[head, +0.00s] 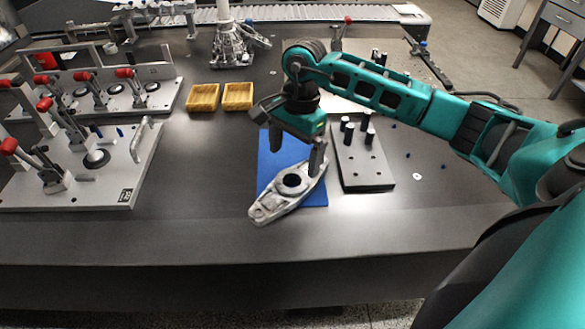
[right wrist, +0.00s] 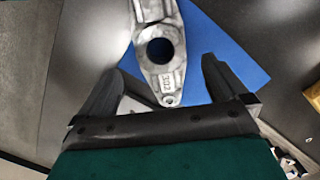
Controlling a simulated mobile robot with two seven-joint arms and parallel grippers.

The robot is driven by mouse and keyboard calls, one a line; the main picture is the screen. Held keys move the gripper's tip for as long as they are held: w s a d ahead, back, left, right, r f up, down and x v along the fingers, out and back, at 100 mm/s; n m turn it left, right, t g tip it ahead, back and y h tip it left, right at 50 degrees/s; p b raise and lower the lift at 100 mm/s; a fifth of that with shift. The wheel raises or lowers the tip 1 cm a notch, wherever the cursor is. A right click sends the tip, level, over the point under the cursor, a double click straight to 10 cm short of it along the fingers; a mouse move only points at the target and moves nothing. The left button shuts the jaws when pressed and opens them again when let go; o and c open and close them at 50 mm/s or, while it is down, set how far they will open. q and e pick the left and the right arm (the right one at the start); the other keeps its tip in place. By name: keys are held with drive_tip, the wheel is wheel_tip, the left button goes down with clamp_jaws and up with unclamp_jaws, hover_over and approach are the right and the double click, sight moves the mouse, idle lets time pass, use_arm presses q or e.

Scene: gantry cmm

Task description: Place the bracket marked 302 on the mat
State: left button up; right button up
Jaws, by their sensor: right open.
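A grey cast bracket (head: 268,207) with a large round hole lies tilted across the blue mat (head: 283,152); its near-left end reaches past the mat's edge. In the right wrist view the bracket (right wrist: 147,12) runs between the fingers, over part of the mat (right wrist: 222,42). Raised marks show near its small end, too small to read surely. My right gripper (head: 296,148) is open just above the bracket's far end; the wrist view shows its spread fingers (right wrist: 157,78) on either side, with a gap to each. My left gripper is not in view.
A dark block with upright pins (head: 365,172) stands just right of the mat. Fixture plates with red-handled clamps (head: 75,190) fill the left. Two yellow trays (head: 203,98) sit behind. The front table strip is clear.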

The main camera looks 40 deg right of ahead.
drive_tip(key=r, duration=0.4)
drive_tip(key=shift+d, duration=0.2)
idle(0.3)
